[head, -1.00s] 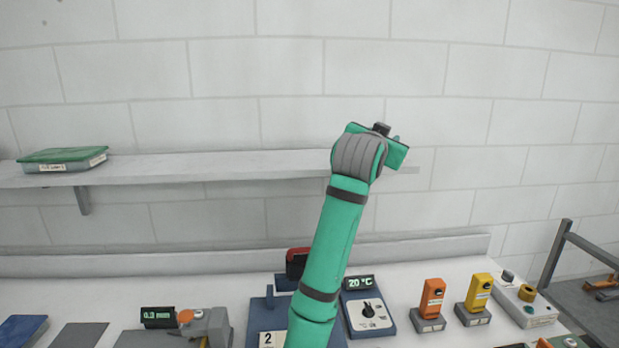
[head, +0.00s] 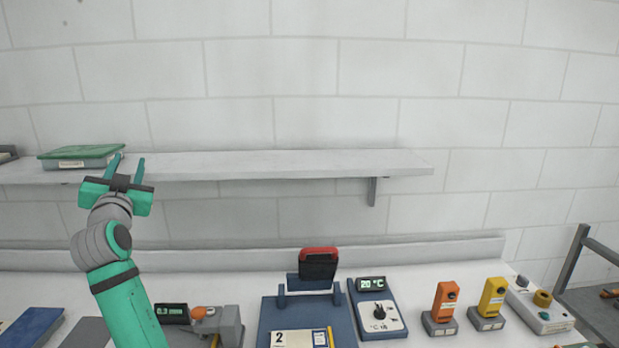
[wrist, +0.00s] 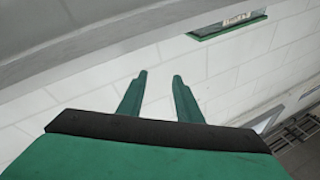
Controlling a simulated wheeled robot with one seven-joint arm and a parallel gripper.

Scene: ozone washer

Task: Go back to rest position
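My gripper (head: 128,166) is at the left in the head view, raised in front of the wall shelf and pointing up. Its two green fingers are apart with nothing between them. In the wrist view, the fingers (wrist: 158,95) also stand apart and empty, with the white block wall behind them. My green arm reaches up from the lower left of the head view.
A wall shelf (head: 300,164) holds a green-lidded box (head: 82,156) close to my gripper. On the bench stand a blue station with a red-topped device (head: 318,262), a temperature dial unit (head: 378,310), orange (head: 445,300) and yellow (head: 492,296) handhelds, and a grey instrument (head: 215,325).

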